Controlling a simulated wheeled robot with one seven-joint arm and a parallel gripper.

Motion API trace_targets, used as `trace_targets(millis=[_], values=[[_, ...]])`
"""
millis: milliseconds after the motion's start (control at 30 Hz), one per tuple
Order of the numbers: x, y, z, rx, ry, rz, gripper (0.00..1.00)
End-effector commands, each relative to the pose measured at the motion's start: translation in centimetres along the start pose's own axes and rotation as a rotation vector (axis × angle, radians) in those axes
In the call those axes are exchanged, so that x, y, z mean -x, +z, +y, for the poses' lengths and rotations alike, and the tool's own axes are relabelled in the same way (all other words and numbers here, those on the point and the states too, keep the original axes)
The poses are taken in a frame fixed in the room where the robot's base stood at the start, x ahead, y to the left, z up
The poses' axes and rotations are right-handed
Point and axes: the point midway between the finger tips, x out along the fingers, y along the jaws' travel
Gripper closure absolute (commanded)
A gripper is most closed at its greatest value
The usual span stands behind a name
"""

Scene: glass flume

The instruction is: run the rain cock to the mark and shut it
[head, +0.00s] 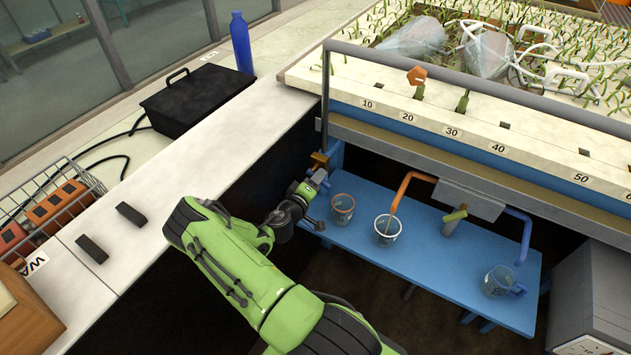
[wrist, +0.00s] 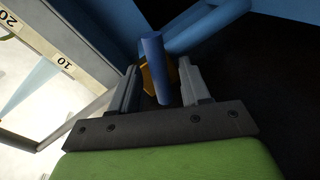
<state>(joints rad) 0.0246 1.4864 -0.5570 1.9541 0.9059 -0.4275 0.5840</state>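A cock with a yellow-orange body (head: 319,160) sits at the left end of the blue frame under the flume. In the wrist view its blue round handle (wrist: 154,68) stands between my fingers, with the yellow body (wrist: 173,75) behind. My gripper (head: 318,185) is close below the body in the head view. In the wrist view my gripper (wrist: 162,88) is open around the handle, with a gap on the right. An orange-rimmed cup (head: 343,207) stands on the blue shelf just right of my gripper. I cannot make out a fill mark or water level.
A white-rimmed cup (head: 388,228) stands under an orange pipe (head: 403,185). An olive lever (head: 455,214) and a blue-handled jug (head: 498,281) are farther right. The flume's numbered edge (head: 430,122) overhangs the shelf (head: 440,262).

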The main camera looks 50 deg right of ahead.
Motion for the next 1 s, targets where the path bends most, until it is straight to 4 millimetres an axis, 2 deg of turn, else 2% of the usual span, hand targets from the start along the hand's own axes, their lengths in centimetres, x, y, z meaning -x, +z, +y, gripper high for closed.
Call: trace_targets(millis=[133,233,600,700,833,1000], values=[[0.3,0.0,0.0,0.001,-0.001,-0.001,0.54],[1.7,0.0,-0.1,0.004,-0.003,0.0,0.54],[11.9,-0.2,0.0,0.004,-0.003,0.005,0.54],[14.0,-0.1,0.0,0.002,-0.002,0.004,0.54],[15.5,-0.1,0.0,0.0,-0.001,0.003,0.54],[15.8,0.0,0.0,0.0,0.001,0.0,0.54]])
